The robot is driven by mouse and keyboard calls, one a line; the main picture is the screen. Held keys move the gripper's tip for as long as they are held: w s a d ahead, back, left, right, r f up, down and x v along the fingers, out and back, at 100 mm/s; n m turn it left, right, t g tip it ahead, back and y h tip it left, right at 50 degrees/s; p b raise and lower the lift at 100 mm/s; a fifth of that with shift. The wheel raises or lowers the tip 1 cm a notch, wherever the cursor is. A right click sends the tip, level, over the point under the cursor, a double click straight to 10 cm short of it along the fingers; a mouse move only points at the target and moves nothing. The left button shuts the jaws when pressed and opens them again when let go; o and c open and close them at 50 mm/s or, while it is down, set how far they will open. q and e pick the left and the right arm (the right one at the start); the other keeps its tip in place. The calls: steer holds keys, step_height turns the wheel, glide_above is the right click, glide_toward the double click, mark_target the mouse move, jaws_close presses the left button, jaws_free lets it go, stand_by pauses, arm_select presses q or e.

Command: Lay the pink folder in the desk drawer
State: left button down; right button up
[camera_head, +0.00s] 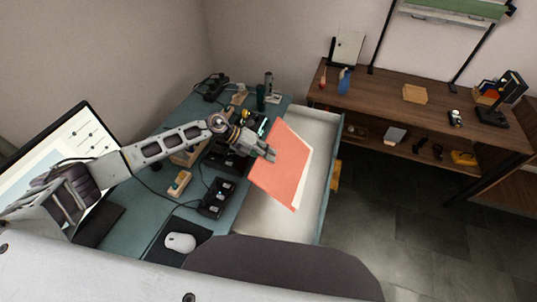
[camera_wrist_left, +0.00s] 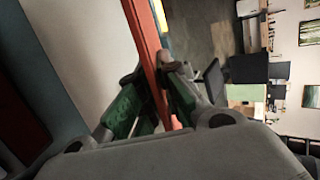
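The pink folder (camera_head: 285,168), with pale paper showing along its right side, is held over the open desk drawer (camera_head: 322,205). My left gripper (camera_head: 268,154) is shut on the folder's left edge. In the left wrist view the folder (camera_wrist_left: 148,42) stands edge-on between the fingers of my left gripper (camera_wrist_left: 158,85). The white drawer is pulled out to the right of the teal desk (camera_head: 207,160), and its inside looks empty where it shows. The folder hides part of the drawer. I cannot tell how high the folder is above it. My right gripper is not in view.
A dark chair back (camera_head: 285,268) stands at the drawer's near end. The desk holds a mouse (camera_head: 180,242), black trays (camera_head: 216,197) and a monitor (camera_head: 70,150). A wooden workbench (camera_head: 385,95) with small items stands at the back right. Dark floor is clear right of the drawer.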

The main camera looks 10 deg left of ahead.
arm_select(q)
steer(key=shift+r, duration=0.1)
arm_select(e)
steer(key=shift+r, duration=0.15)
arm_select(q)
steer(key=shift+d+f+b, duration=0.15)
steer(key=shift+f+b, duration=0.65)
steer(key=shift+f, duration=0.65)
steer(key=shift+d+f+b, duration=0.15)
steer(key=shift+f+b, duration=0.65)
steer(key=shift+f, duration=0.6)
steer(key=d+f+b, duration=0.3)
steer(key=d+f, duration=0.1)
steer(key=f, duration=0.3)
steer(key=shift+s+d, duration=0.15)
steer(key=shift+s, duration=0.3)
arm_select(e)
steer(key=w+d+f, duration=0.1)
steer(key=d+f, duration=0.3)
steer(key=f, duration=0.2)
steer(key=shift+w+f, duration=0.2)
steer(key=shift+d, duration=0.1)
